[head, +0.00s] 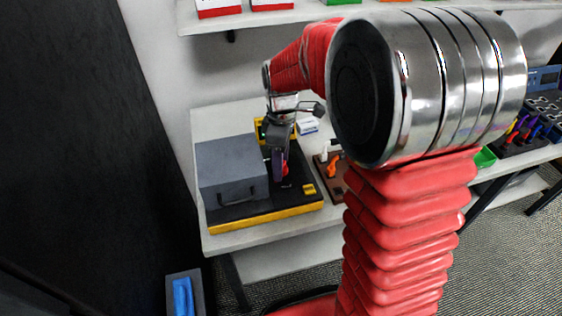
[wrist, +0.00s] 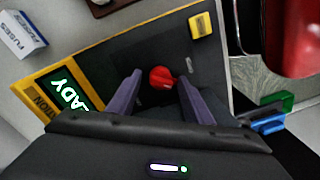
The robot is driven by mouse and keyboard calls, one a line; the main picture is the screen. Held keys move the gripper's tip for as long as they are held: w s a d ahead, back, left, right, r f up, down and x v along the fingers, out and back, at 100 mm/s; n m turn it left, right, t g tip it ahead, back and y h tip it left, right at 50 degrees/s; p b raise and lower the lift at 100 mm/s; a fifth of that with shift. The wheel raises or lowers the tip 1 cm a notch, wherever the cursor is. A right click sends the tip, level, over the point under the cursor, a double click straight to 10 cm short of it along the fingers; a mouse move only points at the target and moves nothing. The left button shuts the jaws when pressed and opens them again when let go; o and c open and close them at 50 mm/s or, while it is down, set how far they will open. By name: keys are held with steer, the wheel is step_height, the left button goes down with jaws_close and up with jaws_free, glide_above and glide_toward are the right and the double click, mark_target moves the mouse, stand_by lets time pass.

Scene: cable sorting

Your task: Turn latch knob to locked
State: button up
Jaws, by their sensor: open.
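The red latch knob (wrist: 162,78) sits on a dark panel (wrist: 120,58) with a yellow edge in the wrist view. In the head view the knob (head: 285,169) shows as a small red spot beside my gripper. My gripper (wrist: 158,80) is open, its two purple fingers on either side of the knob, with a visible gap at least on the right. In the head view my gripper (head: 279,172) points down over the panel. Whether a finger touches the knob, and which way the knob is set, I cannot tell.
A grey box (head: 232,170) with a handle stands left of my gripper. A yellow block (wrist: 201,25) sits on the panel near the knob. A lit green display (wrist: 66,92) is at the panel's left. A fuses box (wrist: 20,33) lies on the white table beyond.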

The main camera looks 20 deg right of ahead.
steer(key=c, duration=1)
steer(key=shift+w+m, duration=0.15)
steer(key=shift+m, duration=0.35)
stand_by(0.4)
steer(key=m, duration=0.3)
steer(key=shift+r+m, duration=0.1)
steer(key=shift+m, duration=0.2)
steer(key=m, duration=0.5)
steer(key=shift+d+t, duration=0.15)
steer(key=shift+t, duration=0.15)
steer(key=shift+m, duration=0.3)
